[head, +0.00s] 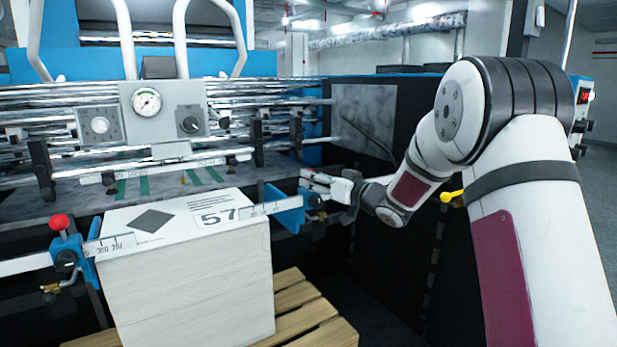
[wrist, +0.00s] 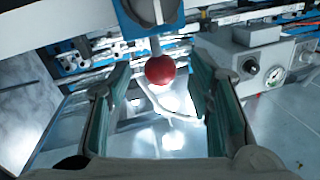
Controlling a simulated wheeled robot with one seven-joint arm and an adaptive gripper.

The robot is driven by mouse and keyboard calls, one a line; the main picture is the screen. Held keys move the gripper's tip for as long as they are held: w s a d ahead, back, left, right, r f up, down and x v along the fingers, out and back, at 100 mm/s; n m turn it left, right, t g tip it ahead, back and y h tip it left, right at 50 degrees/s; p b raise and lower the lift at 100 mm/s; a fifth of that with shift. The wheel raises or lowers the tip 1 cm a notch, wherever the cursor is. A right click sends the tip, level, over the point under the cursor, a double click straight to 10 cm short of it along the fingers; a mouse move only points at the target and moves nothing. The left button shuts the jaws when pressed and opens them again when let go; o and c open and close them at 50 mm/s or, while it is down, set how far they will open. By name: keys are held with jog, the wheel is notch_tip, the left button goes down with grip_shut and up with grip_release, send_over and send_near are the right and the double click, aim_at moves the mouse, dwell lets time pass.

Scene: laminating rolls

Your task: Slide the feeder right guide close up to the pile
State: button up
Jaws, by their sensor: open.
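The pile (head: 190,285) is a tall white stack with a printed top sheet marked 57. The feeder right guide (head: 287,210) is a blue plate on a ruled bar just right of the pile; I cannot tell the exact gap between them. My gripper (head: 316,183) is at this guide's outer side, where it hides the guide's knob in the head view. In the wrist view a red knob (wrist: 160,70) shows between my two open, spread fingers, touching neither as far as I see. The left guide (head: 72,255), blue with a red knob, is at the pile's left.
The pile stands on a wooden pallet (head: 305,315). The ruled bar (head: 258,209) crosses in front of the machine. Behind are metal rollers and a panel with a pressure gauge (head: 146,101).

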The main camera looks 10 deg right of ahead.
jog(key=shift+x, duration=1.7)
grip_shut()
